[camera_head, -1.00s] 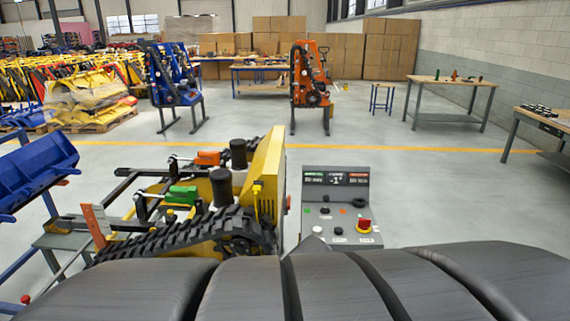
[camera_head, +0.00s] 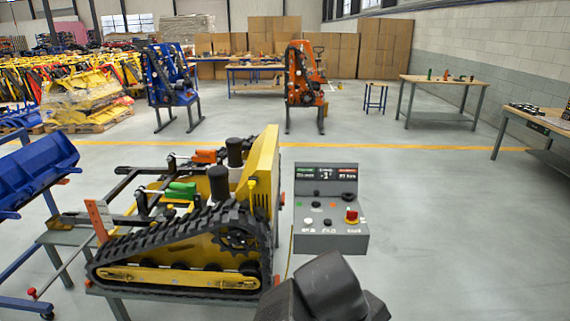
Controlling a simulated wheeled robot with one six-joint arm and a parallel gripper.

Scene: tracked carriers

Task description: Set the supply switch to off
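A grey control box (camera_head: 330,240) with a sloped face stands right of the yellow tracked carrier (camera_head: 190,278). Its raised back panel has small displays with green and red headings, too small to read. The face carries several small controls: a red mushroom button (camera_head: 351,216) on a yellow base, a black knob (camera_head: 348,197), another black control (camera_head: 328,222) and a white button (camera_head: 308,222). I cannot tell which one is the supply switch or how it is set. A dark part of my arm shows at the bottom centre, in front of the box; my gripper's fingers are not visible.
The carrier, with black tracks, rests on a stand left of the box. A blue bucket-like attachment (camera_head: 38,172) is at the far left. Workbenches (camera_head: 440,82) stand at the right and back. Open grey floor (camera_head: 450,230) lies right of the box.

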